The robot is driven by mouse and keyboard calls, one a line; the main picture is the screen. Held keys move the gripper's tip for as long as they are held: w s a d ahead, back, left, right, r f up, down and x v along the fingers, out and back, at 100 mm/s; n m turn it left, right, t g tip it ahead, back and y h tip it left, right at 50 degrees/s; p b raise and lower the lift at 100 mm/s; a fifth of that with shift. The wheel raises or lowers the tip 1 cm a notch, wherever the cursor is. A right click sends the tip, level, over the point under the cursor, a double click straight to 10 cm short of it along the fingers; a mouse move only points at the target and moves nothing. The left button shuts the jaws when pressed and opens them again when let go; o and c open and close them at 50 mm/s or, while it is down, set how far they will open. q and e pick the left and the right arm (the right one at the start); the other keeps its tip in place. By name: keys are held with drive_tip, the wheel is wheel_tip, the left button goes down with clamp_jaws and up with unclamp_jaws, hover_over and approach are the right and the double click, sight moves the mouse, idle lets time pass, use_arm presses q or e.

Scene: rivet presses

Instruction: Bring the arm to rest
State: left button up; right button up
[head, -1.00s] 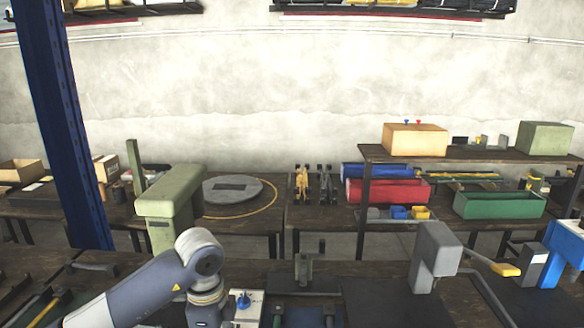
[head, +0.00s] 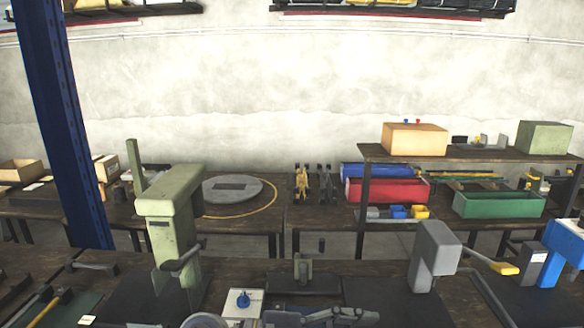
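My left arm shows only as a pale rounded joint (head: 205,320) at the bottom edge. A dark gripper, which looks like my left gripper (head: 345,315), lies low and sideways at the bottom edge, right of that joint. Its fingers are partly cut off, so I cannot tell whether it is open or shut. Nothing is visibly held in it. My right gripper is not in view. A green press (head: 175,225) with a dark lever stands left of centre. A white box with a blue knob (head: 243,300) sits just behind the arm.
A grey press (head: 435,250) with a yellow-ended handle and a blue press (head: 563,255) stand on the right. A small fixture (head: 303,272) stands at centre. A hammer (head: 52,304) lies at left. Red (head: 388,190) and green (head: 500,204) bins stand behind.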

use_arm(q)
wheel_tip(320, 180, up, 7)
drive_tip(key=w+a+n+t+h, duration=0.2)
drive_tip(key=n+t+h, duration=0.1)
drive_tip(key=t+h, duration=0.15)
drive_tip(key=w+a+r+n+t+y, duration=0.2)
drive_tip(key=w+a+n+t+y, duration=0.35)
drive_tip(key=a+n+t, duration=0.65)
drive_tip(key=a+f+n+y, duration=1)
drive_tip(key=a+f+y, duration=0.4)
drive_tip(key=f+y, duration=0.3)
drive_tip(key=s+a+f+m+g+h, duration=0.1)
drive_tip(key=s+a+f+m+g, duration=0.15)
drive_tip(key=s+f+g, duration=1.5)
drive_tip(key=s+f+t, duration=0.2)
drive_tip(key=s+f, duration=0.2)
drive_tip(key=f, duration=1)
drive_tip(key=s+f+t, duration=0.2)
drive_tip(key=s+f, duration=0.1)
drive_tip(key=f, duration=1.1)
drive_tip(key=s+a+f+g, duration=0.1)
drive_tip(key=s+a+f, duration=0.2)
drive_tip(key=s+f, duration=1.4)
drive_tip(key=shift+s+a+g, duration=0.15)
drive_tip(key=shift+s+g, duration=0.05)
drive_tip(key=shift+g, duration=0.1)
